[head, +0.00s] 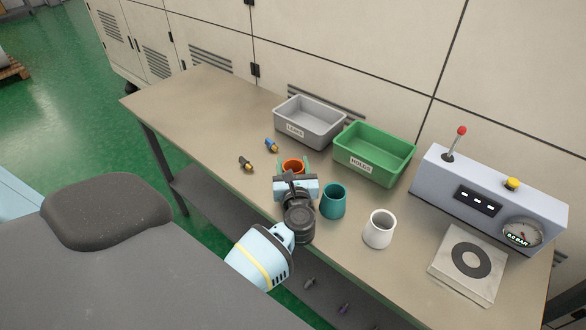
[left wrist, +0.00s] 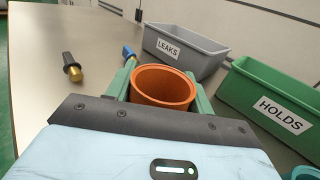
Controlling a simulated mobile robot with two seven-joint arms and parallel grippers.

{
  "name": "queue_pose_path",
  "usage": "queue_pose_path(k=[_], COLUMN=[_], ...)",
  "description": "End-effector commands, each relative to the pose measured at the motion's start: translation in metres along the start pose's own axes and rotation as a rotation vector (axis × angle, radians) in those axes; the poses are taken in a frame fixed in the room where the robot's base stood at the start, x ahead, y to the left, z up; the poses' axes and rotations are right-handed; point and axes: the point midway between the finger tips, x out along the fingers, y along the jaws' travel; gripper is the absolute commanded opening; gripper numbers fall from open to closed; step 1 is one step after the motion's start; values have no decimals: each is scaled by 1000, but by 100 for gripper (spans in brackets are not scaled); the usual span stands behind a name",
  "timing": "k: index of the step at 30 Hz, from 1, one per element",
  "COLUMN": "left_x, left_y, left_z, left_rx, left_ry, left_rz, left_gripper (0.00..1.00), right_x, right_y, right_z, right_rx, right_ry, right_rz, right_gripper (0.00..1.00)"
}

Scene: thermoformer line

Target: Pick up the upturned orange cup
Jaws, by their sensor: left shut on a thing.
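The orange cup (head: 293,165) is near the middle of the bench, with its open mouth facing up. In the left wrist view the orange cup (left wrist: 163,88) looks wider at the rim than lower down. My left gripper (head: 292,170) is shut on it, with one green finger on each side, as the left wrist view (left wrist: 162,95) also shows. The cup's lower part is hidden behind my gripper, and I cannot tell whether it touches the bench. My right gripper is not in view.
A teal cup (head: 333,202) and a white cup (head: 379,229) stand to the right. Behind are a grey LEAKS bin (head: 325,138) and a green HOLDS bin (head: 365,171). Two small fittings (head: 246,163) (head: 271,145) lie left. A gauge machine (head: 480,195) stands far right.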

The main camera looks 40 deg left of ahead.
Motion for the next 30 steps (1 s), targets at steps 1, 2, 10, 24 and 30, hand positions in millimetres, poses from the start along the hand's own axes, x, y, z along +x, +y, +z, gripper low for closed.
queue_pose_path(k=[1,2,10,24,30], left_x=[0,0,-8,-101,-125], left_y=[0,0,4,64,79], left_z=[4,6,34,41,45], left_rx=[-2,-3,-3,-1,1], left_ry=[0,0,2,3,1], left_rz=[0,0,-1,0,0], left_gripper=[31,31,31,31,31], right_x=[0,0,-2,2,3], right_y=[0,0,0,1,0], right_z=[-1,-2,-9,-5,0], right_rx=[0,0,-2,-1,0], right_ry=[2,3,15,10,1], right_rz=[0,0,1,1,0], right_gripper=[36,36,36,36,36])
